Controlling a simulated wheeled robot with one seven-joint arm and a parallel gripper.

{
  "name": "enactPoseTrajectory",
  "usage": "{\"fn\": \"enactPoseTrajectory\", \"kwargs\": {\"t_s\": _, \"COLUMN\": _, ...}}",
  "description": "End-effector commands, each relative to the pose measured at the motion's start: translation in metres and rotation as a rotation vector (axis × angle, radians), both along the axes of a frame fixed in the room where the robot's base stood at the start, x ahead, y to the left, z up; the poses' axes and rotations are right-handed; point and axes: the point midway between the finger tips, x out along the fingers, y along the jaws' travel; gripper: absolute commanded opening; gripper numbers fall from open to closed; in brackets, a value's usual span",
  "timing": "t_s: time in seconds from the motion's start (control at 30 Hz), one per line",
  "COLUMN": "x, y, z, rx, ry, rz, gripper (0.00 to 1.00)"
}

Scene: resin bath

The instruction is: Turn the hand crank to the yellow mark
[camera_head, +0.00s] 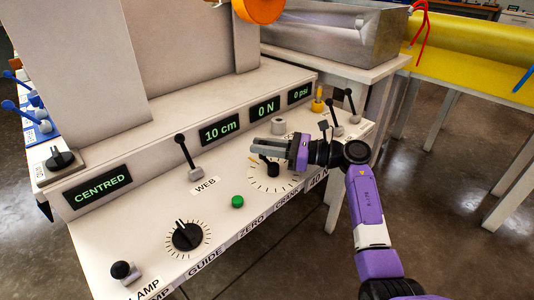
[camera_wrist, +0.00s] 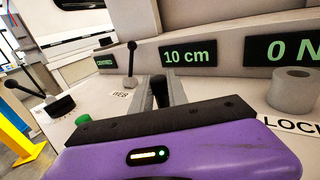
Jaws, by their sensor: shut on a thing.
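The hand crank (camera_head: 272,169) is black and sits on a dial of tick marks on the sloped white panel, above the CRANK label. A small yellow mark (camera_head: 253,158) shows at the dial's upper left. My gripper (camera_head: 256,146) reaches in from the right over the upper part of the dial. In the wrist view, the black crank handle (camera_wrist: 159,90) stands between the two grey fingers of my gripper (camera_wrist: 161,92), which are shut on it. The gripper hides part of the dial, and the yellow mark does not show in the wrist view.
A green button (camera_head: 237,201), a WEB lever (camera_head: 187,155) and a GUIDE knob (camera_head: 187,236) lie to the left. A grey cylinder (camera_head: 278,126) stands close behind my gripper. Black levers (camera_head: 350,104) and a yellow one (camera_head: 318,99) stand at the right. Displays read CENTRED, 10 cm, 0 N and 0 psi.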

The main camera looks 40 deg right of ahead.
Motion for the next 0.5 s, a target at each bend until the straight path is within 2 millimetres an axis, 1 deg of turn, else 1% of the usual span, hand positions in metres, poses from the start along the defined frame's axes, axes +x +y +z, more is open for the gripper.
{"fn": "enactPoseTrajectory", "kwargs": {"t_s": 0.03, "x": 0.001, "y": 0.001, "z": -0.005, "rx": -0.002, "ry": -0.002, "rz": 0.034, "gripper": 0.00}}
{"fn": "enactPoseTrajectory", "kwargs": {"t_s": 0.2, "x": 0.001, "y": 0.007, "z": -0.004, "rx": -0.003, "ry": -0.001, "rz": 0.127, "gripper": 0.00}}
{"fn": "enactPoseTrajectory", "kwargs": {"t_s": 0.5, "x": 0.001, "y": 0.012, "z": -0.002, "rx": 0.001, "ry": 0.001, "rz": 0.207, "gripper": 0.00}}
